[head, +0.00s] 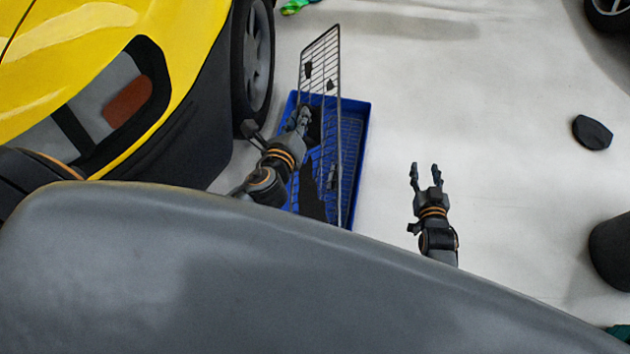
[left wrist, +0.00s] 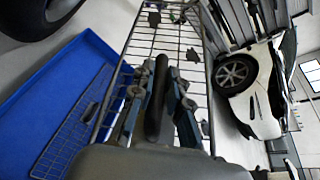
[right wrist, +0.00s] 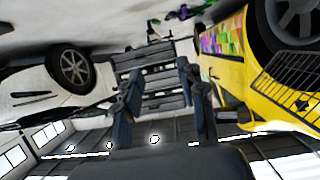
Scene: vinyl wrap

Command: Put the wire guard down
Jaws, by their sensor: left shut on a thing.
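The wire guard (head: 320,62) is a grey wire grid with small dark pieces on it. It stands steeply tilted over the blue tray (head: 359,125) in the head view. My left gripper (head: 303,118) is shut on the guard. In the left wrist view the guard (left wrist: 188,42) stretches out beyond the fingers, and a dark elongated piece sits between the fingertips (left wrist: 160,85). I cannot tell whether the guard's lower edge touches the tray. My right gripper (head: 426,172) is open and empty, right of the tray, with its fingers apart in the right wrist view (right wrist: 157,75).
A yellow car (head: 190,60) with a dark wheel (head: 255,60) stands close left of the tray. A dark object (head: 592,132) lies on the floor at the right. A large grey surface (head: 250,280) fills the bottom foreground.

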